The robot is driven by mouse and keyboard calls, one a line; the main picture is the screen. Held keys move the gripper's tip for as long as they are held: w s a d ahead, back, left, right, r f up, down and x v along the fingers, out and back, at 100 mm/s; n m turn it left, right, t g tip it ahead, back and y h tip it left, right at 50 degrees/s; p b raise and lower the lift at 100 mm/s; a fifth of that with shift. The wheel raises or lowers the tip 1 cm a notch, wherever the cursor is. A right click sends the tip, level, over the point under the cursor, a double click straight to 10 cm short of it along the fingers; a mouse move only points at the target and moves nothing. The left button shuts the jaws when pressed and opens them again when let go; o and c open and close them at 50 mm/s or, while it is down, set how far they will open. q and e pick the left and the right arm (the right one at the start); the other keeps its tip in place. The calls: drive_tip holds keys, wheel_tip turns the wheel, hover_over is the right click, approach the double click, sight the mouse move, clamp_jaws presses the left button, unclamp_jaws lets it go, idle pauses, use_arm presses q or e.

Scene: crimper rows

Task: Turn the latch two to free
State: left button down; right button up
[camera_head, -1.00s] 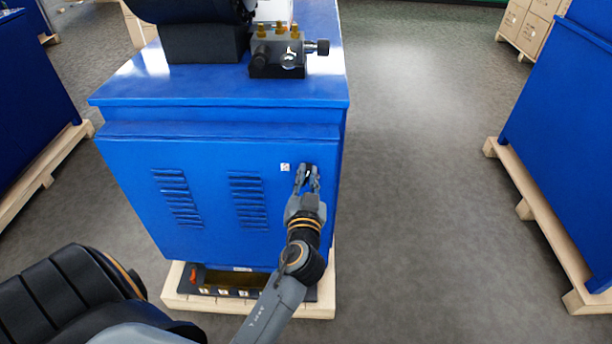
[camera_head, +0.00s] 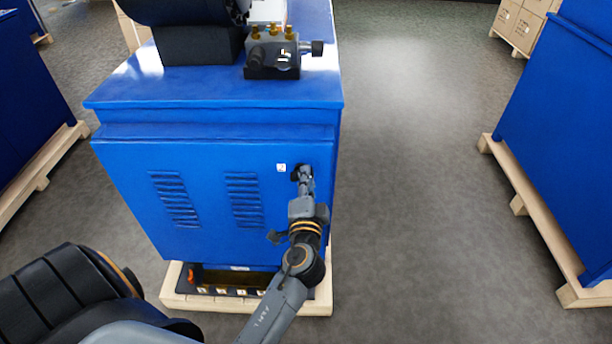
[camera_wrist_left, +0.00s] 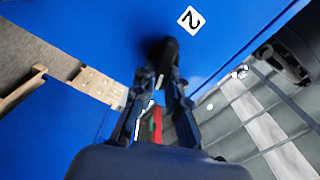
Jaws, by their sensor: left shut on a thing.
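The latch (camera_head: 296,173) is a small dark handle on the blue cabinet's front panel, near its upper right edge. A white label (camera_head: 282,168) sits just to its left. In the left wrist view the label (camera_wrist_left: 190,19) reads 2, and the dark latch (camera_wrist_left: 164,55) lies between the fingers. My left gripper (camera_head: 304,176) is shut on the latch, its fingers seen nearly edge-on from the head. The fingers (camera_wrist_left: 163,82) partly hide the latch, so its exact angle is hard to tell. My right gripper is not in view.
The blue cabinet (camera_head: 130,210) has two vent groups and stands on a wooden pallet (camera_head: 180,295). A valve block (camera_head: 272,55) with brass fittings sits on top. Another blue cabinet (camera_head: 570,130) stands at right on its pallet (camera_head: 525,195). Grey floor between them is clear.

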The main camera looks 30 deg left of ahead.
use_arm(q)
drive_tip(key=shift+f+m+p, duration=0.2)
drive_tip(key=shift+m+p, duration=0.25)
drive_tip(key=shift+m, duration=1.55)
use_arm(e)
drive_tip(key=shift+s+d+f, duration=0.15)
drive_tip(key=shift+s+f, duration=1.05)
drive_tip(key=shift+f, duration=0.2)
use_arm(q)
drive_tip(key=c, duration=1.4)
unclamp_jaws()
drive_tip(key=shift+w, duration=0.1)
drive_tip(key=shift+o, duration=0.2)
drive_tip(key=shift+d, duration=0.1)
drive_tip(key=v, duration=1.2)
